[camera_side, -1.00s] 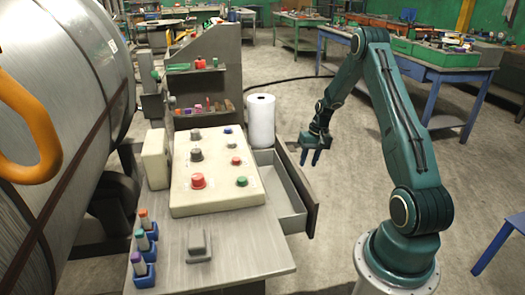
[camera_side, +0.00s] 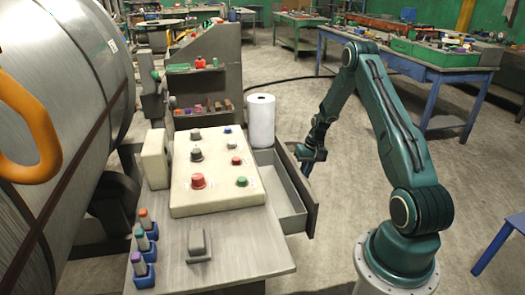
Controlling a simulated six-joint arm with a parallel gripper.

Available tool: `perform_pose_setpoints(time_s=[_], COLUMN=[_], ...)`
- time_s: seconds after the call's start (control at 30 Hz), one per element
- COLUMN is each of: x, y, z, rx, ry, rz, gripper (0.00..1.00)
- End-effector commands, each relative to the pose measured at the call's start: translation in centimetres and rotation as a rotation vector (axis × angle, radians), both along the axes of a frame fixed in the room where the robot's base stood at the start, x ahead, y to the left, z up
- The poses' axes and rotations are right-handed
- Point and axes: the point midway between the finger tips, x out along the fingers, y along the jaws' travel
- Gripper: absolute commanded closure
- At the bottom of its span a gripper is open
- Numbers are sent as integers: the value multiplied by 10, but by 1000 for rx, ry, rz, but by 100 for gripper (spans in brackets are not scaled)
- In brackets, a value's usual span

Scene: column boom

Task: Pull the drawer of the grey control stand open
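The grey control stand (camera_side: 215,258) has its drawer (camera_side: 284,204) pulled out on the right side. The drawer's inside shows, empty where visible, and its dark front panel (camera_side: 311,213) faces right, toward my arm. The outer face and any handle are hidden from this side. My gripper (camera_side: 306,168) hangs by the far end of the front panel, pointing down. I cannot tell whether it touches the panel. Its fingers overlap in this view, so their opening is unclear. I see nothing held in it.
A sloped panel with coloured knobs (camera_side: 217,171) sits on the stand. A white roll (camera_side: 261,121) stands behind the drawer. Blue holders (camera_side: 144,262) line the stand's left edge. A blue-legged table (camera_side: 412,72) is at the back right.

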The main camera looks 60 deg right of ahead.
Motion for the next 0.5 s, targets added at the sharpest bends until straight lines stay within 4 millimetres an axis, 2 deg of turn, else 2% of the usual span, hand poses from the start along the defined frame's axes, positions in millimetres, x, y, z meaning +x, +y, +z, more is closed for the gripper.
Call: perform_pose_setpoints(time_s=[0.27, 0.5], x=[-1, -23], y=[-2, -24], z=[0, 0], rx=[0, -1], ry=[0, -1], rz=[-1, -5], gripper=[100, 100])
